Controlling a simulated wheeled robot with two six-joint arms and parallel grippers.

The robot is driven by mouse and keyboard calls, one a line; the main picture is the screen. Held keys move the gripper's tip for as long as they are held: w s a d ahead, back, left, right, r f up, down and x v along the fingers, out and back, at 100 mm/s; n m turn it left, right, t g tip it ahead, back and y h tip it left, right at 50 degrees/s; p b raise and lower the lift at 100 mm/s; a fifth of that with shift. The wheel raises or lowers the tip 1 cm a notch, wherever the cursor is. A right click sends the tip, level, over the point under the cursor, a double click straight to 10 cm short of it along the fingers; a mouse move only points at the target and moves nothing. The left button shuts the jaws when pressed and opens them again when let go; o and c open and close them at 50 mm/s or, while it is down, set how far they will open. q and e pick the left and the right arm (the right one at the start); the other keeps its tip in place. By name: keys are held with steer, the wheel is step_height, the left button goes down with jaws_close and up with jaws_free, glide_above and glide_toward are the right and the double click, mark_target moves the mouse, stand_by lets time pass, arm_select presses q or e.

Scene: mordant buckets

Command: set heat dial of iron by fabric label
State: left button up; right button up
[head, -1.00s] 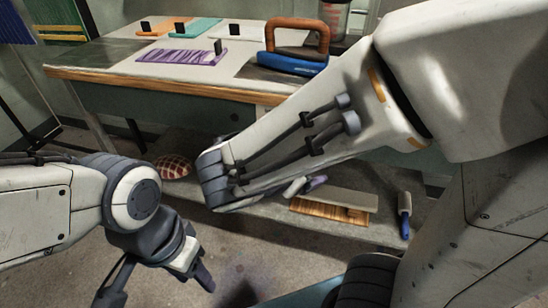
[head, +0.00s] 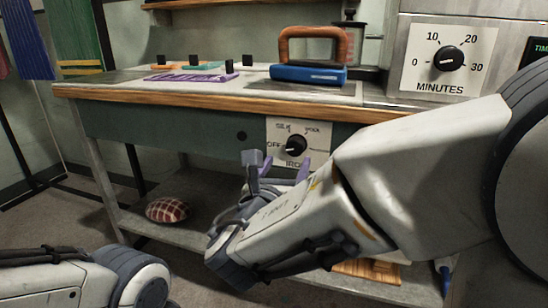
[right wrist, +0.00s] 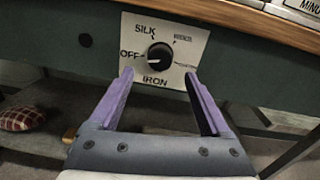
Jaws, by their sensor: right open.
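The iron dial (head: 296,145) is a black knob on a white plate on the bench's front; in the right wrist view the dial (right wrist: 159,54) has a pale mark on its left side, toward OFF. SILK is readable above it; two other labels are too small to read. My right gripper (head: 285,164) is open, its purple fingers (right wrist: 158,76) apart below and to either side of the knob, with nothing between them. The blue iron (head: 308,75) with a brown handle stands on the bench. A purple fabric (head: 190,77) with a black tag lies left of it.
Orange and teal cloths lie behind the purple one. A MINUTES timer dial (head: 448,59) is at the right. A checked cushion (head: 167,210) lies on the lower shelf (head: 195,238). The bench's wooden edge (head: 180,99) overhangs the dial plate. My left arm shows at lower left.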

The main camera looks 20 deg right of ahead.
mark_target(294, 150)
steer(key=b+x, duration=0.1)
steer(key=x, duration=0.4)
steer(key=shift+w+d+f+b, duration=0.1)
steer(key=shift+w+d+b, duration=0.1)
steer(key=shift+w+b, duration=0.1)
steer(key=shift+w+d, duration=0.25)
steer(key=shift+w, duration=0.15)
jaws_close()
